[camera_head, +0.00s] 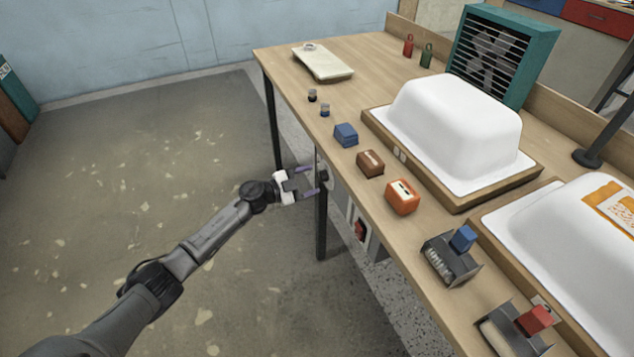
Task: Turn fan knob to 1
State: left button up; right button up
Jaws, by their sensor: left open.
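A small dark knob (324,176) sits on a grey panel under the table's left edge; its marks are too small to read. My left gripper (309,181) is open, with its two purple-grey fingers pointing right toward the knob. The fingertips are close to the knob; I cannot tell whether they touch it. A teal box fan (500,55) with a dark grille stands at the back right of the table. My right gripper is not in view.
The wooden table (300,75) carries two white tub shells (455,125) on wooden bases, small blocks and jars along the left edge, and two dark trays (450,262) in front. A red switch (360,229) is below the edge.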

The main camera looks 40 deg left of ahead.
aim_at(323, 176)
pick_arm(q)
jog(key=shift+b+x, duration=0.45)
jog(key=shift+x, duration=0.95)
jog(key=c, duration=0.9)
